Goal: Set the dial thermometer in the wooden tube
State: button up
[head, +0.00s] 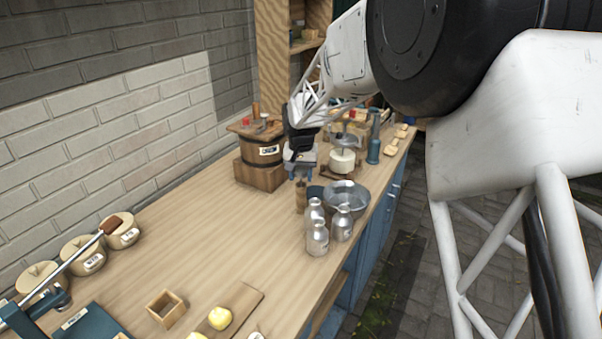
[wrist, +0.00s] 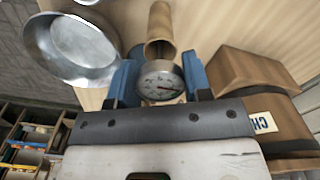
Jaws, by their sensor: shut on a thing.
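In the head view my gripper (head: 301,174) is over the worktop, directly above the small brown tube (head: 300,197). The thermometer is too small to make out there.
A metal bowl (wrist: 70,50) is close beside the tube; several metal bottles (head: 317,235) stand in front. A wooden barrel churn (head: 262,153) on a block is left of my gripper. A white jar (head: 342,161) stands to the right. The worktop's left middle is clear.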

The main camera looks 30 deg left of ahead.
aim_at(301, 182)
jog(key=shift+f, duration=1.7)
dwell(0.6)
dwell(0.5)
jog(key=o, duration=0.9)
jog(key=shift+r, duration=0.1)
jog(key=shift+c, duration=0.2)
jog(key=c, duration=0.4)
jog(key=shift+o, duration=0.2)
jog(key=shift+r, duration=0.15)
jog(key=shift+r, duration=2.35)
